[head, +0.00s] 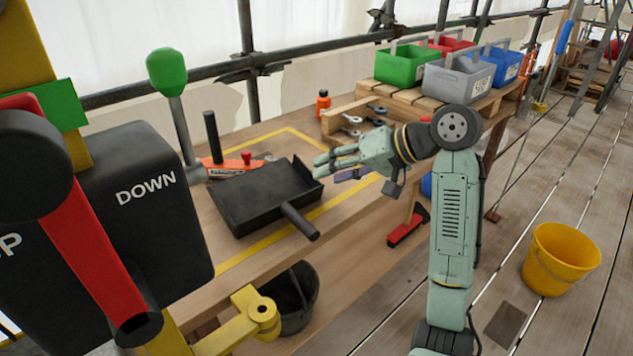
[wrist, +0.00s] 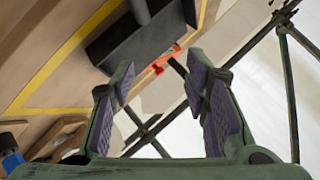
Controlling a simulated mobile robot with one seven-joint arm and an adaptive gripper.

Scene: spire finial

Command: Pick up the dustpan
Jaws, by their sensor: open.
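The black dustpan (head: 262,199) lies on the wooden workbench in the head view. Its short round handle (head: 300,222) points toward the bench's front edge. In the wrist view the dustpan (wrist: 135,42) is at the top, beyond my fingers, with its handle (wrist: 140,10) cut by the top edge. My gripper (head: 322,165) is just right of the dustpan's right edge, apart from the handle. In the wrist view my gripper (wrist: 165,90) has its two padded fingers spread with nothing between them.
An orange-red tool (head: 232,166) lies behind the dustpan. An orange bottle (head: 323,103) and small tools stand farther back, near crates (head: 407,65) on a pallet. A black bucket (head: 292,298) is below the bench front. A yellow bucket (head: 560,259) stands at right.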

